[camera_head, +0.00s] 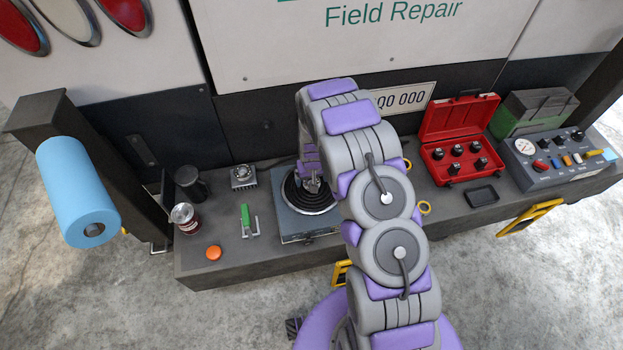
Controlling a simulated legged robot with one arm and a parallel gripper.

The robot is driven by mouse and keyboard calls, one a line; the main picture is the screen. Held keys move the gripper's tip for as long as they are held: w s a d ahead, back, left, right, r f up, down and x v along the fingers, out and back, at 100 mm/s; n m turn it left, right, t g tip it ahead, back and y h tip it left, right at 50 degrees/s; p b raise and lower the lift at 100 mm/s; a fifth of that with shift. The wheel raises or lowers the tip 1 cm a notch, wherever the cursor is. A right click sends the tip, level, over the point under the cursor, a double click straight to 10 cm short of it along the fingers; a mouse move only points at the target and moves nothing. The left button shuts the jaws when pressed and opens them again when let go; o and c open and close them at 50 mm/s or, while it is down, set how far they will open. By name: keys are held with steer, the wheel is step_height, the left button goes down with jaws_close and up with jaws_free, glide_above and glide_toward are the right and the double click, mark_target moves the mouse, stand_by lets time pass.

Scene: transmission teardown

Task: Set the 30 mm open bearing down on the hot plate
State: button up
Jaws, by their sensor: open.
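The hot plate (290,231) is a grey-blue box with a dark ringed round top, standing on the bench left of my arm. My gripper (313,188) points down over the middle of the round top. The jaws are open but look small. I cannot make out the 30 mm open bearing; it may be hidden at or under the fingertips. My arm covers the right side of the hot plate.
On the dark bench (240,272), a green-handled tool (245,215), an orange disc (213,252) and a can (185,218) lie left. A red case (458,140), a black tray (482,195) and a control box (555,160) stand right.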

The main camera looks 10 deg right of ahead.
steer(key=s+r+p, duration=0.1)
steer(key=s+r, duration=0.3)
steer(key=r, duration=0.7)
steer(key=s+r+p, duration=0.1)
steer(key=s+r, duration=0.2)
steer(key=r, duration=0.7)
steer(key=s+r+g, duration=0.1)
steer(key=s+r, duration=0.5)
steer(key=s, duration=0.5)
steer(key=s+r+g, duration=0.1)
steer(key=s+r, duration=0.5)
steer(key=s, duration=0.6)
steer(key=s+r+g, duration=0.1)
steer(key=s+r, duration=0.5)
steer(key=s, duration=0.5)
steer(key=shift+s+r+g, duration=0.3)
steer(key=shift+s+r, duration=0.1)
steer(key=shift+f+b, duration=0.45)
steer(key=shift+b, duration=0.2)
